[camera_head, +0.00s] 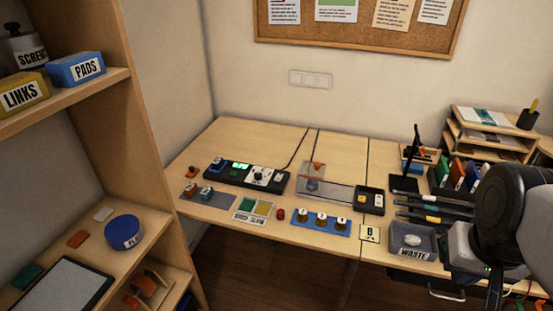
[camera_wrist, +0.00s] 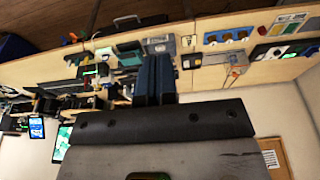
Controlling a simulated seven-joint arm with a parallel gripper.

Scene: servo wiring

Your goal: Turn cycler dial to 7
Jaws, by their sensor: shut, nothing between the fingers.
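The cycler (camera_head: 245,176) is a long black box on the left part of the table, with a green lit display (camera_head: 240,166) and a white panel. A dark dial (camera_head: 261,177) sits on the white panel. I cannot read its setting. In the wrist view, which looks upside down, a black box that seems to be the cycler (camera_wrist: 262,53) lies at the right edge, partly cut off. My gripper (camera_wrist: 155,60) is shut and empty, with two dark blue fingers together. It is well apart from the cycler. The head view shows my arm at the right, but not the fingertips.
A grey waste bin (camera_head: 413,240) and several dark rods (camera_head: 420,205) lie to the right. A shelf (camera_head: 150,110) stands at the left.

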